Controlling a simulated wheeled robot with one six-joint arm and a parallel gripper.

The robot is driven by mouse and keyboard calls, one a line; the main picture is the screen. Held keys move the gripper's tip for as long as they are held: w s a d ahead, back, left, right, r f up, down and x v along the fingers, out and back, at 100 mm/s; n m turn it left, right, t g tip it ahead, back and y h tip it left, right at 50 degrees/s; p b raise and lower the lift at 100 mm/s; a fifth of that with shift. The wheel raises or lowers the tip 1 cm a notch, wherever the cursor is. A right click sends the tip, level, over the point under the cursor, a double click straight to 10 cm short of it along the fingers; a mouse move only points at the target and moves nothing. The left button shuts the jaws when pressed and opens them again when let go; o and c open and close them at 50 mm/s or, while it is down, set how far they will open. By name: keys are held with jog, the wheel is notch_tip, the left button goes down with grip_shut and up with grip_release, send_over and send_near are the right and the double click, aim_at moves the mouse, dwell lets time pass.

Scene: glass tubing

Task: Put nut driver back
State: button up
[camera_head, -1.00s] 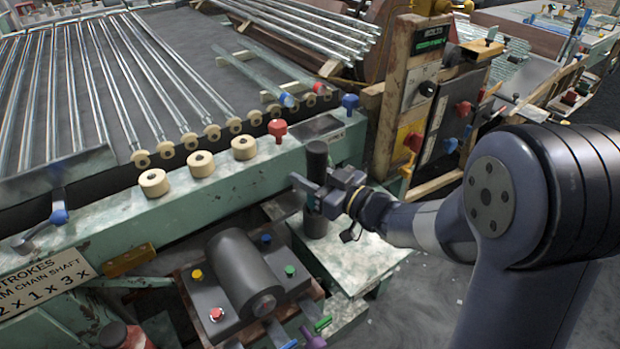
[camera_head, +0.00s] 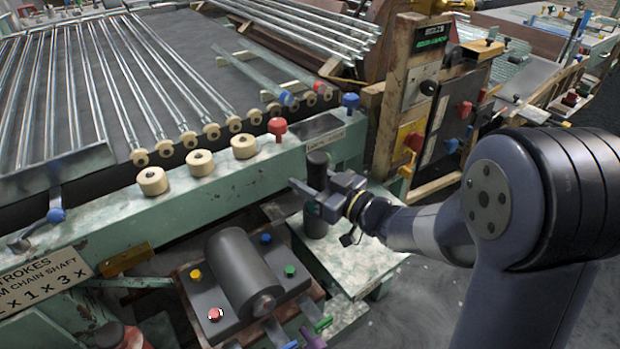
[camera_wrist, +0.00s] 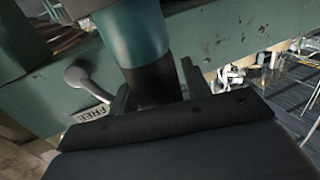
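A dark upright cylinder (camera_head: 316,175) stands at the front edge of the green machine, above a pale bench top. I cannot tell for sure whether it is the nut driver. My gripper (camera_head: 315,198) is at this cylinder, coming from the right, with its fingers beside it. In the wrist view, the cylinder (camera_wrist: 143,40), teal above and dark below, passes between my gripper's two fingers (camera_wrist: 157,88). Whether the fingers press on it is not clear. A purple handle (camera_head: 312,338) and a green handle (camera_head: 322,324) show at the bottom edge.
A dark fixture (camera_head: 240,275) with a thick roller and coloured knobs stands left of my gripper. Behind are the machine's rail (camera_head: 115,215), cream rollers (camera_head: 200,163) and glass tubes (camera_head: 130,85). A wooden control panel (camera_head: 420,90) stands at right. Pale bench surface (camera_head: 355,262) is clear.

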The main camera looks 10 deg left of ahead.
jog(key=shift+r+p, duration=0.5)
jog(key=shift+r, duration=0.1)
jog(key=shift+s+d+r, duration=0.1)
jog(key=shift+d+r, duration=0.05)
jog(key=shift+d, duration=0.2)
jog(key=v, duration=1.1)
jog(key=shift+p, duration=0.4)
jog(key=x, duration=1.2)
jog(key=shift+s+b, duration=0.1)
jog(key=shift+b, duration=0.3)
jog(key=shift+f+b, duration=0.45)
jog(key=shift+f, duration=0.2)
jog(key=shift+d+f, duration=0.1)
jog(key=shift+f, duration=0.05)
